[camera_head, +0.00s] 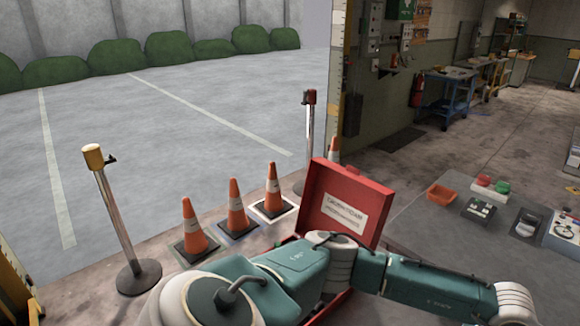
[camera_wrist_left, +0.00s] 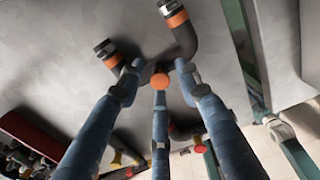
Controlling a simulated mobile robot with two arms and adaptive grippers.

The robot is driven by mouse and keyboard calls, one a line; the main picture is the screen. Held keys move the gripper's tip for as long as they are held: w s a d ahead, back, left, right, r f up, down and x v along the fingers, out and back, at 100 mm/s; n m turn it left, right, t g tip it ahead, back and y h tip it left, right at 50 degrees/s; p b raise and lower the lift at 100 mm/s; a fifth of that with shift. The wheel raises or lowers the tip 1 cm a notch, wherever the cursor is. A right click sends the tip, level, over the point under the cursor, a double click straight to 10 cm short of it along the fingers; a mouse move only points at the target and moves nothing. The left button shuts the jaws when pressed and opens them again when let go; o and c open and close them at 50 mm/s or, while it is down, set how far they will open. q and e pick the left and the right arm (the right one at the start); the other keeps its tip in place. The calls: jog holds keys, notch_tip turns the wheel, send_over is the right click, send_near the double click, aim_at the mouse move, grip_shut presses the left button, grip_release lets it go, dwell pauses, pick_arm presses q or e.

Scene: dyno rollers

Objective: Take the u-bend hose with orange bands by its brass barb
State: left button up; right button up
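In the left wrist view, a dark bent hose with orange bands (camera_wrist_left: 186,38) lies past my fingertips on a grey surface. One banded end with a silvery tip points up; the other end (camera_wrist_left: 106,50), also orange-banded and silver-tipped, points up left. The bend between them is partly hidden by my fingers. I cannot make out a brass barb. My left gripper (camera_wrist_left: 160,71) has its blue fingers spread, with the tips at or just above the bend; contact is unclear. A round orange piece shows at the middle fingertip. Neither gripper shows in the head view.
A red case (camera_head: 345,200) stands open behind my teal arm. Right of it, a grey table (camera_head: 440,225) bears an orange bin (camera_head: 442,196) and small parts. Traffic cones (camera_head: 235,210) and posts stand left. More coloured fittings (camera_wrist_left: 120,158) lie low in the wrist view.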

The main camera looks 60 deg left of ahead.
pick_arm(q)
grip_shut()
jog(key=shift+r+p, duration=0.35)
jog(key=shift+r, duration=0.15)
jog(key=shift+r+p, duration=0.45)
jog(key=shift+r, duration=0.25)
jog(key=shift+r+p, duration=1.35)
jog(key=shift+r, duration=1)
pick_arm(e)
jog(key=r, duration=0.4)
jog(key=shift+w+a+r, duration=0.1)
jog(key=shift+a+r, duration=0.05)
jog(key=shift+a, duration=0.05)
pick_arm(q)
jog(key=shift+f, duration=0.1)
